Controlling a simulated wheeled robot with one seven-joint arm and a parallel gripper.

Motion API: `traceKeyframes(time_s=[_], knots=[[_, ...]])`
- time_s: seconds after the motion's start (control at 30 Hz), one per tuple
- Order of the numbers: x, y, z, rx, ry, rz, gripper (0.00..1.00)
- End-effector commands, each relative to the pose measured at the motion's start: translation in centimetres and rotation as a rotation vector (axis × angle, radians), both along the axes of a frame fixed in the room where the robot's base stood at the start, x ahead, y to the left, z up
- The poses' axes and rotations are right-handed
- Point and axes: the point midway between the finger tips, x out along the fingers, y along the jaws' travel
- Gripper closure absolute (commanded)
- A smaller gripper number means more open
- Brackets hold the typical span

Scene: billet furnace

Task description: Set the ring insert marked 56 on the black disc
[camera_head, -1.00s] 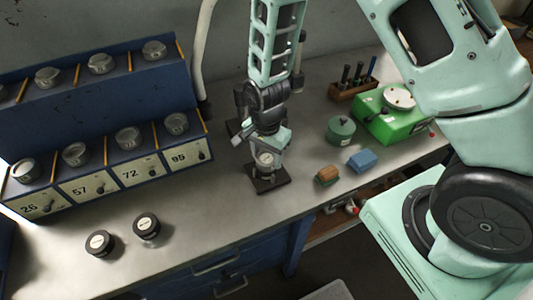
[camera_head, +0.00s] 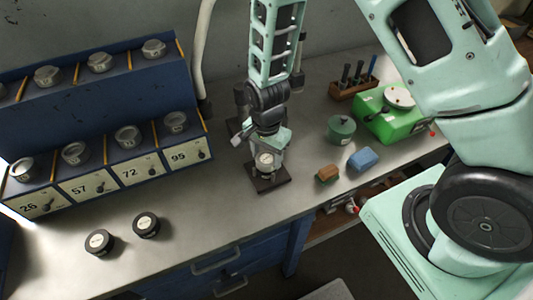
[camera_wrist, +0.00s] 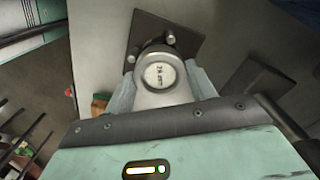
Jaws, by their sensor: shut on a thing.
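My gripper (camera_wrist: 160,88) is shut on a round metal ring insert (camera_wrist: 160,74) with a white label. The label is turned sideways; its number is too small to read surely. In the head view, my gripper (camera_head: 267,150) and the insert (camera_head: 264,161) are over a dark square plate (camera_head: 280,178) on the bench. The plate (camera_wrist: 190,42) also shows behind the insert in the wrist view, with small metal posts beside the insert. I cannot tell whether the insert touches what is below it. No separate black disc shows clearly under the insert.
A blue rack (camera_head: 110,155) with marked bays and round metal pieces stands at left. Two black round pieces with white labels (camera_head: 98,243) (camera_head: 146,225) lie in front. A green pot (camera_head: 341,129), green device (camera_head: 392,122), blue block (camera_head: 363,159) and brown-green block (camera_head: 327,173) are at right.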

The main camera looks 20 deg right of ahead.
Motion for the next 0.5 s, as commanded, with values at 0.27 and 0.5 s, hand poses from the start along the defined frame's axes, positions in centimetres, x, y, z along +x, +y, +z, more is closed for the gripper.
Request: traceKeyframes(time_s=[0.27,0.5], knots=[[0.04,0.01,-0.54,0.001,-0.001,0.000,0.87],[0.04,0.01,-0.63,0.001,-0.001,0.000,0.36]])
